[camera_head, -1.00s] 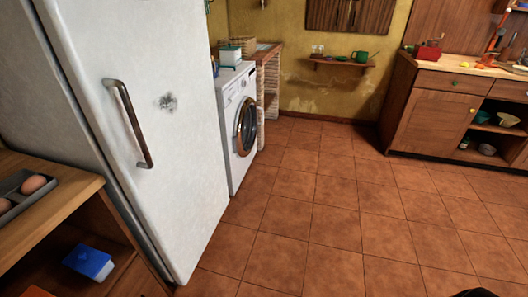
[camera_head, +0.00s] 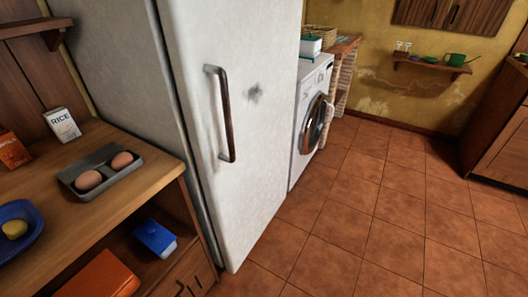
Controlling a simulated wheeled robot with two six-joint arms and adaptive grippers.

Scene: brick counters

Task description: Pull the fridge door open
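The white fridge stands left of the middle in the head view. Its door (camera_head: 252,150) is closed and faces right and toward me. A dark vertical bar handle (camera_head: 228,115) is fixed near the door's left edge, with nothing touching it. A grey smudge marks the door to the right of the handle. Neither of my grippers shows in the head view now.
A wooden counter (camera_head: 120,207) left of the fridge holds an egg tray (camera_head: 84,166), a rice box (camera_head: 62,124) and a blue bowl (camera_head: 38,224). A washing machine (camera_head: 307,127) stands beyond the fridge. The tiled floor (camera_head: 385,225) in front is clear.

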